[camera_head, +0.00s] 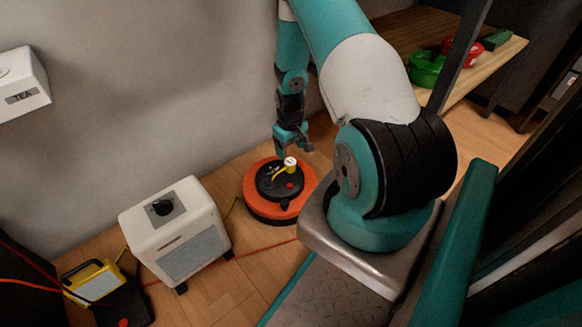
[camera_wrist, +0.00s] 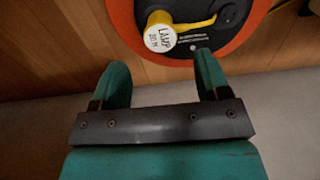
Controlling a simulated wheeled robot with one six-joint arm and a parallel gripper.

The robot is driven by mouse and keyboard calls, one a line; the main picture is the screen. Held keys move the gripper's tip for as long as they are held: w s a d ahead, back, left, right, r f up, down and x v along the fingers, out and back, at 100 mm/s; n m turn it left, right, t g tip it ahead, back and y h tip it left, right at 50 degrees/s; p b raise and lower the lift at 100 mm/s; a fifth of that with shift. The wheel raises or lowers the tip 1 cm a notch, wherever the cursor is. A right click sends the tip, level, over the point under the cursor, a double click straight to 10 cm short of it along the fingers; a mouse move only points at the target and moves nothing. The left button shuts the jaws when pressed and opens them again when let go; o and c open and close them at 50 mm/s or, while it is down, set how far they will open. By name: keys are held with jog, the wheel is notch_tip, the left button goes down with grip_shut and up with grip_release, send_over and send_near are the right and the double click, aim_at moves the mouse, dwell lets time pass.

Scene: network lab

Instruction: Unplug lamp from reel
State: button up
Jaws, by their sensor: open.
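The reel (camera_head: 254,206) is a round orange and black cable reel on the wooden floor near the wall. The lamp plug (camera_head: 290,162) is a pale cap with a yellow cable, seated on the reel's black top. In the wrist view the lamp plug (camera_wrist: 160,38) shows a white label reading LAMP, and its yellow cable runs to the right across the reel (camera_wrist: 262,30). My gripper (camera_wrist: 155,78) is open and empty, with its fingertips apart from the plug. In the head view my gripper (camera_head: 294,151) hangs just above the reel at the plug's far side.
A white box unit (camera_head: 178,228) with a black knob stands left of the reel. A yellow work lamp (camera_head: 94,282) is at the lower left. An orange cable crosses the floor. A wooden shelf (camera_head: 470,72) holds green and red items. A wall box marked TEA (camera_head: 22,84) hangs upper left.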

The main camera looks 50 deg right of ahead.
aim_at(290, 161)
notch_tip(290, 161, down, 8)
jog(key=b, duration=0.5)
jog(key=shift+p, duration=0.5)
dwell(0.9)
jog(key=c, duration=1.2)
jog(key=shift+r+p, duration=3)
jog(key=shift+r, duration=0.05)
